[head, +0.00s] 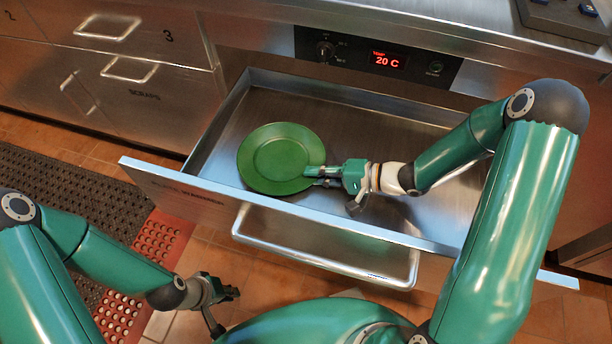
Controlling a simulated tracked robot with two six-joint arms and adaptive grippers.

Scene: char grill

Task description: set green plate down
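The green plate (268,150) is in the head view, over the left part of the open drawer (386,116). It looks roughly level, and I cannot tell whether it touches the drawer floor. My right gripper (316,176) reaches in from the right and has its fingers at the plate's right rim, apparently shut on it. My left gripper (232,294) is low at the left, outside the drawer and away from the plate. Its fingers are small and dark, so whether they are open or shut is unclear.
The drawer front and its handle (326,262) stand out toward me. A panel above shows a red 20 C display (388,61). Closed drawers, one marked SCRAPS (150,95), are at the left. The drawer floor right of the plate is bare. Mats (60,195) lie on the tiled floor.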

